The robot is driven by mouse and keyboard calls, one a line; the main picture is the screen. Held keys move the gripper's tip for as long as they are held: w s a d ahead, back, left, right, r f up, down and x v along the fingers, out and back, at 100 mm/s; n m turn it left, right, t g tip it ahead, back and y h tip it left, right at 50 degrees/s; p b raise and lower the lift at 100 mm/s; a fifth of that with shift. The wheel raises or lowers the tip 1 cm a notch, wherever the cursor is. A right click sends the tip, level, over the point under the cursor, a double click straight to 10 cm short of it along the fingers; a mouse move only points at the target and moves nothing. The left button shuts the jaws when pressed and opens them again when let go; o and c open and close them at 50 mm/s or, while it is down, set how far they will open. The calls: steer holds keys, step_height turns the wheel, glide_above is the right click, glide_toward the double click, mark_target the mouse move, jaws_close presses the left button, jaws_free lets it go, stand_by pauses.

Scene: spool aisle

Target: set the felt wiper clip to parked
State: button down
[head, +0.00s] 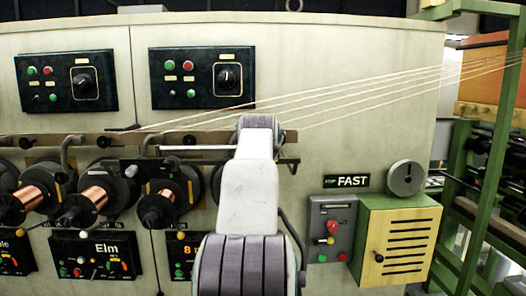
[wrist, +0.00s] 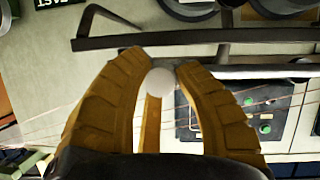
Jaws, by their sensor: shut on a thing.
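In the wrist view my gripper (wrist: 160,68) has its two ribbed yellow fingers closed around a pale round knob (wrist: 161,83), which I take to be the end of the felt wiper clip. The rest of the clip is hidden, and I cannot tell which setting it is at. In the head view my pale arm covers my gripper and the clip.
Copper spools (head: 95,197) hang in a row at the left. Dark control boxes (head: 203,78) sit above the rail. A FAST sign (head: 347,181), a grey switch box (head: 332,227) and a yellow vented cabinet (head: 400,240) are at the right. A green frame (head: 497,150) stands beyond.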

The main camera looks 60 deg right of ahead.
steer(key=shift+f, duration=0.1)
steer(key=c, duration=0.9)
jaws_free()
steer(key=shift+c, duration=0.2)
steer(key=v, duration=1.2)
